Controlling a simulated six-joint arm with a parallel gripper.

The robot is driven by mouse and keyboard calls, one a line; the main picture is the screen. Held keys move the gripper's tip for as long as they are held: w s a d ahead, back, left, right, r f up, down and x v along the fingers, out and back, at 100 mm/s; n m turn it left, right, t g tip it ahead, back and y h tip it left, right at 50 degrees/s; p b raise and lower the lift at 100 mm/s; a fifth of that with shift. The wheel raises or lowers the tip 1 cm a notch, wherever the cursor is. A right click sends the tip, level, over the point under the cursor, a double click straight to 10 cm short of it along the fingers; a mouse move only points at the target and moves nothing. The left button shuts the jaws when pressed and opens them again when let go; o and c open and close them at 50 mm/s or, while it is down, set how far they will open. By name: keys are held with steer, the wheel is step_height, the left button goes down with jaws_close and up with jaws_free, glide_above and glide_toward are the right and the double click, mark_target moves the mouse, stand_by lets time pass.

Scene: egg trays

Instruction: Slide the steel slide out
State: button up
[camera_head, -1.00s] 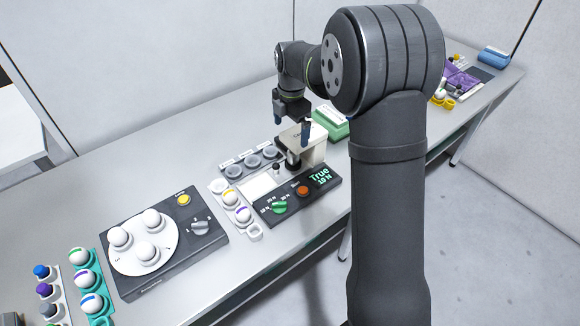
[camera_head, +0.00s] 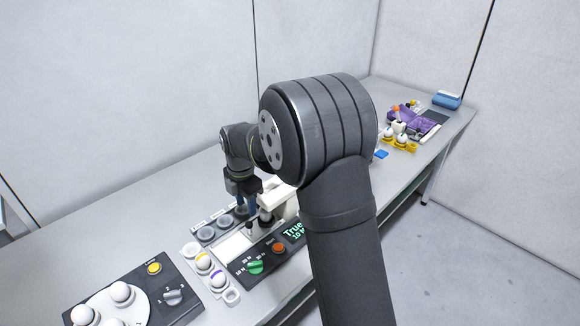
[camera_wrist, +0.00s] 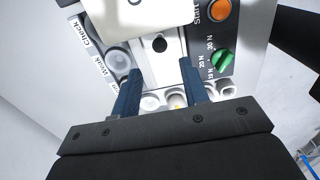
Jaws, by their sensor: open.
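The steel slide (camera_wrist: 171,50) is a pale metal strip in the tester, with a small dark knob standing on it. In the head view the knob (camera_head: 249,226) shows at the edge of the pale plate (camera_head: 233,246), just in front of the press. My gripper (camera_head: 248,209) is open and points down close to the knob. In the wrist view its two blue fingers (camera_wrist: 161,88) are apart, with nothing between them, and the round black knob top (camera_wrist: 159,45) lies ahead of the fingertips. My arm hides part of the tester.
The white press head (camera_wrist: 135,12) overhangs the slide closely. A panel beside it carries an orange button (camera_head: 279,249) and a green dial (camera_head: 256,267). Grey cups (camera_head: 206,233) line the back, and a white rack (camera_head: 192,250) with striped eggs stands at left.

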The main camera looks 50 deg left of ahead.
mark_target(249, 223)
steer(key=shift+f, duration=4.4)
steer(key=shift+f, duration=0.35)
steer(key=c, duration=0.8)
steer(key=shift+s, duration=4.35)
steer(key=o, duration=0.8)
steer(key=shift+r, duration=3)
